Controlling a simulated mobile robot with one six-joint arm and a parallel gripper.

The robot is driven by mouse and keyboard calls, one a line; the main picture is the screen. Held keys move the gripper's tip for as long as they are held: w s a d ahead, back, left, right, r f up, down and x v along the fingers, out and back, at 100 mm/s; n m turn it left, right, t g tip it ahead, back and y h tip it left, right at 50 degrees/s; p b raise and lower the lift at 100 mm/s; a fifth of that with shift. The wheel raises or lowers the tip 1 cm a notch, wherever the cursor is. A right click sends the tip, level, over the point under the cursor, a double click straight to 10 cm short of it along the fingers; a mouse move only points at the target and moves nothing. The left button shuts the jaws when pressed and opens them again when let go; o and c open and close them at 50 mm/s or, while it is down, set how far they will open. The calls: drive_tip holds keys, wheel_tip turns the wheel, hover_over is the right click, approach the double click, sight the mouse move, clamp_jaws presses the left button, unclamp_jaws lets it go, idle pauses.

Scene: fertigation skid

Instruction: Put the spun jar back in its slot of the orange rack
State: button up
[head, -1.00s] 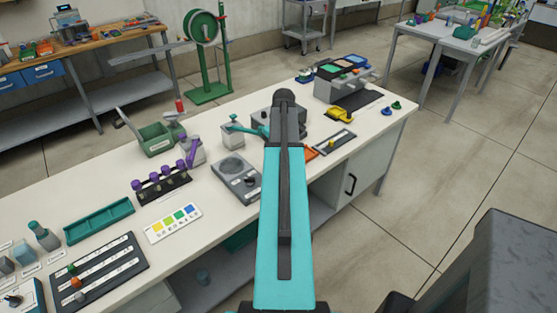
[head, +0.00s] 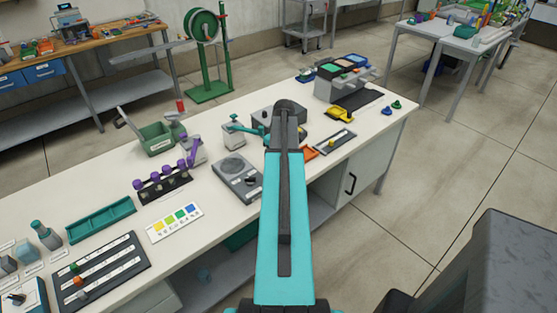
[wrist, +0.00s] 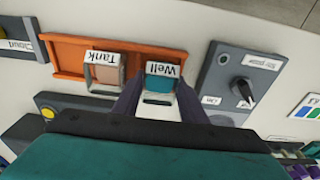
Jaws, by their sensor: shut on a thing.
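In the wrist view my gripper (wrist: 156,103) is shut on a jar labelled "Well" (wrist: 161,84), which has a white lid edge and teal contents. The jar is upright at the right end of the orange rack (wrist: 66,58). I cannot tell whether it is seated in the slot or held just above it. A second jar, labelled "Tank" (wrist: 106,72), with pinkish contents, stands in the rack to its left. In the head view only a corner of the orange rack (head: 309,153) shows; my arm hides the gripper and both jars.
A grey device with a black knob (wrist: 240,88) stands close to the right of the rack in the wrist view. A grey board with a yellow button (wrist: 48,112) lies to the left. In the head view a long tray (head: 336,142) lies right of my arm.

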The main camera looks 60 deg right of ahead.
drive_tip(key=shift+f, duration=0.1)
drive_tip(key=o, duration=1.2)
drive_tip(key=shift+r, duration=0.2)
drive_tip(key=shift+s+a+r+b, duration=0.1)
drive_tip(key=shift+s+r+b, duration=0.3)
drive_tip(key=shift+r, duration=1.55)
drive_tip(key=shift+s+a+r+b, duration=0.1)
drive_tip(key=shift+r+b, duration=0.5)
drive_tip(key=shift+r, duration=1.35)
drive_tip(key=shift+s+a+r+b, duration=0.15)
drive_tip(key=shift+r+b, duration=0.35)
drive_tip(key=shift+r, duration=1.45)
drive_tip(key=shift+d+r, duration=0.1)
drive_tip(key=shift+r, duration=0.05)
